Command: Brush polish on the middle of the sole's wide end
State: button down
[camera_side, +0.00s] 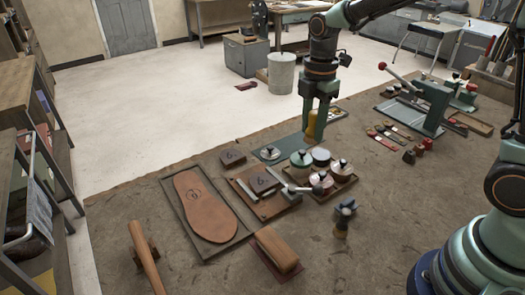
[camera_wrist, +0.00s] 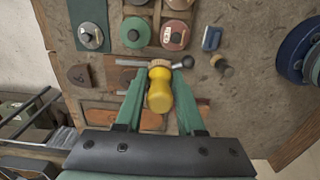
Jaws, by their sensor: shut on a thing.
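My gripper (camera_side: 318,122) is shut on a yellow-handled brush (camera_side: 311,127) and holds it in the air above the tins. In the wrist view, the brush's rounded yellow handle (camera_wrist: 160,95) lies between my fingers (camera_wrist: 158,100), with a pale tan end pointing away. The brown sole (camera_side: 210,208) lies flat on a dark board (camera_side: 238,240) at the left of the mat in the side view. A dark ring-shaped mark shows on its far part. My gripper is well to the right of the sole and above it.
Tins with black knobs (camera_side: 301,158) stand in a wooden tray behind the sole's right side. Small blocks (camera_side: 233,158) lie near the sole. A wooden-backed block (camera_side: 275,250) and a hammer-like handle (camera_side: 146,255) lie in front. A press (camera_side: 430,100) stands at the back right.

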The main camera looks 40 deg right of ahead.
send_over(322, 154)
notch_tip(322, 154, down, 5)
jog(key=shift+f, duration=3.1)
jog(key=shift+f, duration=0.65)
notch_tip(322, 154, up, 7)
dwell(0.4)
jog(key=shift+r, duration=0.1)
dwell(0.3)
